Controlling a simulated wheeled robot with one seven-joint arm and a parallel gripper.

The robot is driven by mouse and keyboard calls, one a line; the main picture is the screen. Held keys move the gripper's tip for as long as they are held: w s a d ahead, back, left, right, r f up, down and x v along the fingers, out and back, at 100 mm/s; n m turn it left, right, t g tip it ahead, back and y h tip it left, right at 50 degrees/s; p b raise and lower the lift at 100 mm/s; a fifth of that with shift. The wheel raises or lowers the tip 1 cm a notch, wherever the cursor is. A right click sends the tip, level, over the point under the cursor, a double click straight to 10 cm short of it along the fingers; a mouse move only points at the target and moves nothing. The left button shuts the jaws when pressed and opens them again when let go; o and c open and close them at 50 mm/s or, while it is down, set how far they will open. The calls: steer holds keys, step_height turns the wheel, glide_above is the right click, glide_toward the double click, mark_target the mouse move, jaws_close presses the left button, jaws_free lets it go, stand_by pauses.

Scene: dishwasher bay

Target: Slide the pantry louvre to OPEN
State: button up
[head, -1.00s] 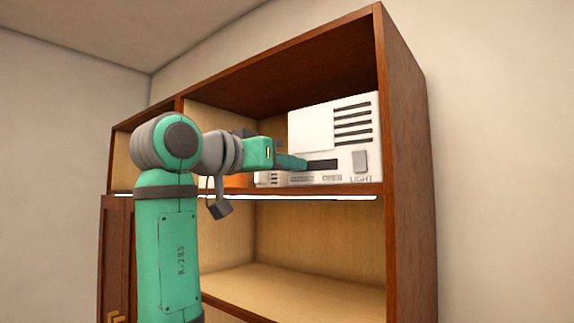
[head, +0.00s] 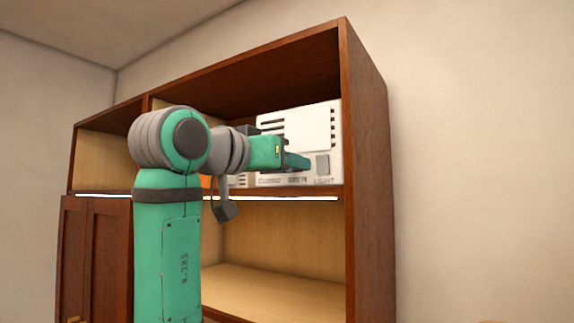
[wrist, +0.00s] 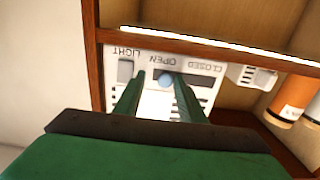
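The pantry louvre is a white box (head: 333,170) on the upper shelf. Its white cover plate (head: 308,127) sits toward the right, with dark slats bare on its left. My gripper (wrist: 159,76) is open, with one green finger on each side of the knob. The finger on the CLOSED side looks nearest the knob; contact is not clear. In the head view my gripper (head: 297,162) hides the knob.
A LIGHT switch (wrist: 125,69) is beside the slot. The cabinet's side wall (head: 365,130) and lit shelf edge (head: 300,198) are close. The shelf below looks empty.

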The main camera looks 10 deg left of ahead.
steer(key=v, duration=1)
steer(key=shift+s, duration=0.35)
steer(key=shift+w+a, duration=0.1)
steer(key=shift+a, duration=0.05)
